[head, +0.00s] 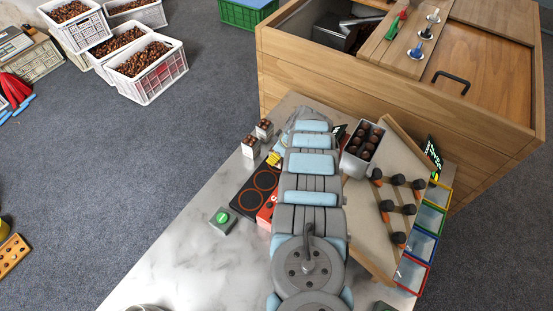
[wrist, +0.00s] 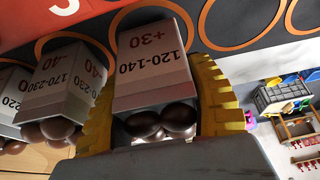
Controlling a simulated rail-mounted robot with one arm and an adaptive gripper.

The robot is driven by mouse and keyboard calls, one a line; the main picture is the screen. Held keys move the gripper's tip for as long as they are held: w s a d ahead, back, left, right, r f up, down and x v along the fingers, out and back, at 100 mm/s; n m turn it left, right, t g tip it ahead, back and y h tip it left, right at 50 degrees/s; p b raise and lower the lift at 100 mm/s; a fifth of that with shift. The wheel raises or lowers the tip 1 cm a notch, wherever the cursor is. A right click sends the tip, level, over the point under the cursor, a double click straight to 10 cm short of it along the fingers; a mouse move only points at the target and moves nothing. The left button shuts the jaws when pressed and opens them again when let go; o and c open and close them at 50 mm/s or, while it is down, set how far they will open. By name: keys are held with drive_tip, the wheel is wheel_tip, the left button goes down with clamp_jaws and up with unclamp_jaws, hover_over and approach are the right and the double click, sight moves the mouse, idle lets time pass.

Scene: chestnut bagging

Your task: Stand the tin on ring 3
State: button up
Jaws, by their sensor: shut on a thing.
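In the wrist view, my gripper (wrist: 158,75) has its yellow fingers shut on the sides of a grey tin (wrist: 150,55) marked 120-140 and +30. Dark chestnuts show at the tin's open end. An orange ring (wrist: 128,9) on the dark mat curves around the tin's base; I cannot tell whether the base touches the mat. Empty-looking rings (wrist: 240,46) show to the right. In the head view, my arm hides the held tin and part of the ringed mat (head: 245,203). My gripper (head: 275,157) shows only as a bit of yellow there.
A second tin (wrist: 70,78), marked 170-230, stands close left of my gripper, with another tin (wrist: 10,110) beyond it. In the head view, two tins (head: 250,150) (head: 264,131) stand left of my arm. A green button (head: 220,218) is nearby. The left tabletop (head: 180,250) is clear.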

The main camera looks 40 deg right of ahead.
drive_tip(key=shift+f, duration=0.3)
drive_tip(key=o, duration=1.2)
drive_tip(key=shift+r, duration=0.1)
drive_tip(key=shift+p+v, duration=0.55)
drive_tip(key=shift+v, duration=1)
drive_tip(key=a+v, duration=0.1)
drive_tip(key=v, duration=0.7)
drive_tip(key=shift+s+d+r, duration=0.15)
drive_tip(key=shift+d+r, duration=0.25)
drive_tip(key=shift+d, duration=0.2)
drive_tip(key=shift+p, duration=0.3)
